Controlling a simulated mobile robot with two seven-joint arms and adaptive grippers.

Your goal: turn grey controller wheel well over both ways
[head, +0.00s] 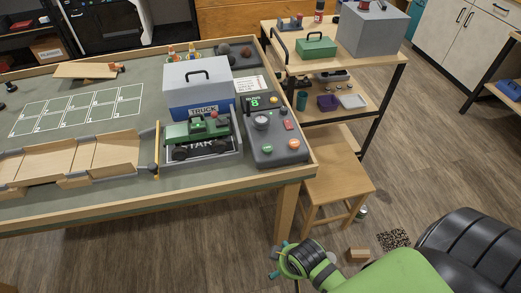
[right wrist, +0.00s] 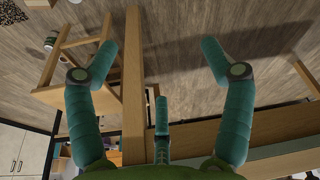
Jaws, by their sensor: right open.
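The grey controller (head: 275,140) lies at the right end of the table, beside the green crawler. Its round grey wheel (head: 261,122) is on the upper part, with a red switch and orange and green buttons below. In the head view my right gripper (head: 279,261) is low at the bottom, in front of and below the table's right corner, well apart from the controller. In the right wrist view the right gripper (right wrist: 160,58) has its teal fingers spread wide with nothing between them. The controller and wheel cannot be made out there. My left gripper is not in view.
The green crawler (head: 197,132) sits on the start pad before the blue-grey truck box (head: 198,88). The table's wooden edge (head: 299,172) borders the controller; it also shows in the right wrist view (right wrist: 133,100). A wooden stool (head: 338,185) and a shelf cart (head: 370,78) stand right.

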